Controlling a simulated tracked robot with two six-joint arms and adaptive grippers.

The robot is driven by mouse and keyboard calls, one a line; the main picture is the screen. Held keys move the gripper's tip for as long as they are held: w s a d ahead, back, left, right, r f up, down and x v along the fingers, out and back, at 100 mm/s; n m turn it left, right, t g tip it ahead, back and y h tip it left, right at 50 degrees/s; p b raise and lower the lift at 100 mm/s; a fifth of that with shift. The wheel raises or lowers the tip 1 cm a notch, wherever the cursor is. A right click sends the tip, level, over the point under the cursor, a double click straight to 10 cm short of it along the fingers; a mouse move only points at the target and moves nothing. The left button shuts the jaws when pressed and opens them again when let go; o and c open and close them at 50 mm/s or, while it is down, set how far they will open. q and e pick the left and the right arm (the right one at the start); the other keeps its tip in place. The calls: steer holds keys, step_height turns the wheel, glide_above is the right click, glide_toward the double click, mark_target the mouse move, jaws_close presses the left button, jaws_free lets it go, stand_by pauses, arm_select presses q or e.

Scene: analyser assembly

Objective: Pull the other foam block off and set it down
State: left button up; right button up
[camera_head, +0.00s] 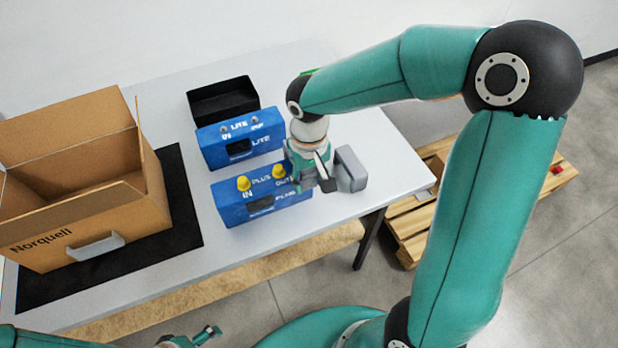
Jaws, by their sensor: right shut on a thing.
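The grey foam block (350,169) is at the right end of the blue PLUS analyser (240,208). My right gripper (328,178) is shut on this block, between it and the analyser. I cannot tell whether block and analyser still touch, as the gripper covers the place. Another light grey block (96,248) lies in front of the cardboard box, at the left. My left gripper (207,335) is low at the bottom edge, away from the table items; its finger opening is not clear.
The open cardboard box (120,217) stands on a black mat (184,215). A blue LITE analyser (217,152) and a black tray (205,107) are behind the PLUS analyser. The white table (380,160) is clear at its right end. A wooden pallet (412,222) is on the floor.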

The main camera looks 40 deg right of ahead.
steer(key=shift+r+p, duration=1.9)
steer(key=shift+r, duration=0.95)
